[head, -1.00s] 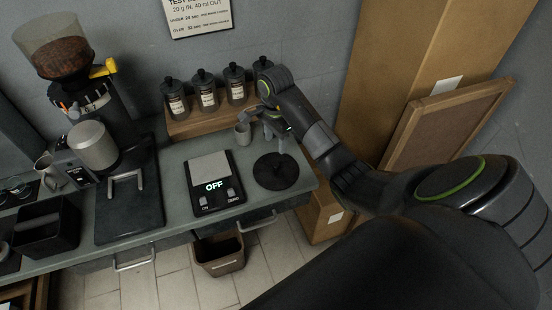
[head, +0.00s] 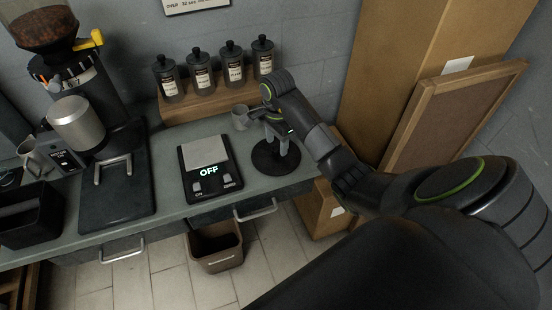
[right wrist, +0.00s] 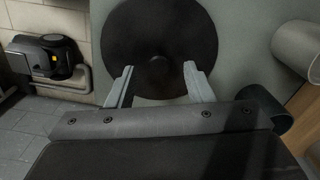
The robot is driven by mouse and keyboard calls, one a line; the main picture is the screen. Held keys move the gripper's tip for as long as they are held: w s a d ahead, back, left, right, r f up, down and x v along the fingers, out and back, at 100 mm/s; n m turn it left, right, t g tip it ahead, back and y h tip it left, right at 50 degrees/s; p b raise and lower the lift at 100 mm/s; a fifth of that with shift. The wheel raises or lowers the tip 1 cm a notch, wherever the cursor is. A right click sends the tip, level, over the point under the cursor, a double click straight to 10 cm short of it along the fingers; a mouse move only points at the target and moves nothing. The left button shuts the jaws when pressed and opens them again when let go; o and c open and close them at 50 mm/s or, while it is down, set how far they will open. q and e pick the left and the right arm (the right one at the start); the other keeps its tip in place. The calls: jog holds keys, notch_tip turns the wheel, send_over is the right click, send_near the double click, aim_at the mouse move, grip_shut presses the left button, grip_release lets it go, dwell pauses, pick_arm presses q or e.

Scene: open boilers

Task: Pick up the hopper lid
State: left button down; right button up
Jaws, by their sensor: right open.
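The hopper lid (head: 267,164) is a dark round disc lying flat on the counter, right of the scale. In the right wrist view the lid (right wrist: 140,38) fills the top middle, with a small knob at its centre. My right gripper (head: 277,146) is directly above the lid in the head view, fingers pointing down. In the right wrist view its two fingers (right wrist: 157,72) are spread apart on either side of the knob's line, with nothing between them. I cannot tell whether the fingertips touch the lid. My left gripper is not in view.
A grey cup (head: 239,121) stands close behind the lid, left of my right arm. A scale (head: 190,182) reading OFF sits to the left. Several labelled canisters (head: 231,66) stand on a wooden shelf (head: 190,106) behind. A grinder (head: 85,90) stands far left. A bin (head: 214,262) is below the counter.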

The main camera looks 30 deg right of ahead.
aim_at(276, 148)
jog(key=shift+f, duration=0.75)
grip_shut()
jog(key=shift+r, duration=0.15)
jog(key=shift+r, duration=0.25)
notch_tip(276, 148, up, 2)
jog(key=shift+r, duration=0.15)
notch_tip(276, 148, up, 6)
jog(key=p, duration=0.6)
jog(key=shift+r, duration=0.15)
